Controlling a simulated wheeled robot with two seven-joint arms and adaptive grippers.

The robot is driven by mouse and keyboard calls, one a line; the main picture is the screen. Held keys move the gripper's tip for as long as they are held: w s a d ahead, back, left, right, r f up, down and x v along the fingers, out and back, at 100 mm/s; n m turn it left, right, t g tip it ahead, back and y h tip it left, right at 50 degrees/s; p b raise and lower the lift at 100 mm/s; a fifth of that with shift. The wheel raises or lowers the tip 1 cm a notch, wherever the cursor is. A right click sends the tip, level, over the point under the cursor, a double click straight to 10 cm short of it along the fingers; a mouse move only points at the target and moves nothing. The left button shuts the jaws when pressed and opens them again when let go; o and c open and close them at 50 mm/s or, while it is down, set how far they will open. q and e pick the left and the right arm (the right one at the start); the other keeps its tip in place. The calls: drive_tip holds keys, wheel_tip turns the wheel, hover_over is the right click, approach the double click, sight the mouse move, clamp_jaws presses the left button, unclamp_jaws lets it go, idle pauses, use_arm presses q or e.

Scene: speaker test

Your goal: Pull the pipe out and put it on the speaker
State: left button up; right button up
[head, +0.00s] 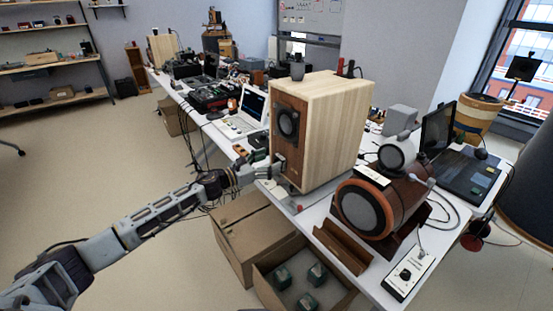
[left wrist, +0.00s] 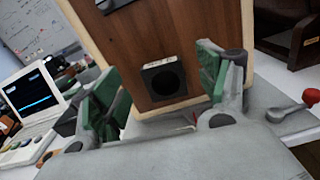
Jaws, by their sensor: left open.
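The wooden speaker (head: 322,86) stands upright on the white table, with a pale top and a darker brown front that holds a round driver (head: 289,122). Low on this front, the left wrist view shows a black square flange with a dark round opening, which looks like the mouth of the pipe (left wrist: 163,80). The rest of the pipe is hidden inside the speaker. My left gripper (head: 272,169) is at the lower front of the speaker. In the left wrist view its green-padded fingers (left wrist: 158,84) are spread either side of the flange, apart from it and empty.
A dark cup-like thing (head: 297,69) shows at the speaker top's back edge; the rest of the top is clear. An orange-rimmed cylinder (head: 364,208) is to the right. A laptop (head: 247,110) is to the left.

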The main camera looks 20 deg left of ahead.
sight(278, 158)
use_arm(q)
drive_tip(key=shift+w+d+r, duration=0.1)
drive_tip(key=shift+w+d, duration=0.3)
drive_tip(key=shift+w, duration=0.15)
drive_tip(key=shift+x, duration=1.05)
drive_tip(key=shift+w+d, duration=0.15)
use_arm(e)
drive_tip(key=shift+s+f, duration=0.15)
drive_tip(key=shift+f, duration=0.1)
drive_tip(key=shift+s+f, duration=0.1)
drive_tip(key=shift+s, duration=0.15)
use_arm(q)
drive_tip(key=shift+c, duration=0.4)
drive_tip(key=c, duration=1)
drive_tip(key=o, duration=0.4)
drive_tip(key=shift+c, duration=0.2)
drive_tip(key=c, duration=0.5)
drive_tip(key=shift+o, duration=0.2)
use_arm(e)
drive_tip(key=shift+w+r, duration=0.3)
drive_tip(key=shift+w, duration=0.3)
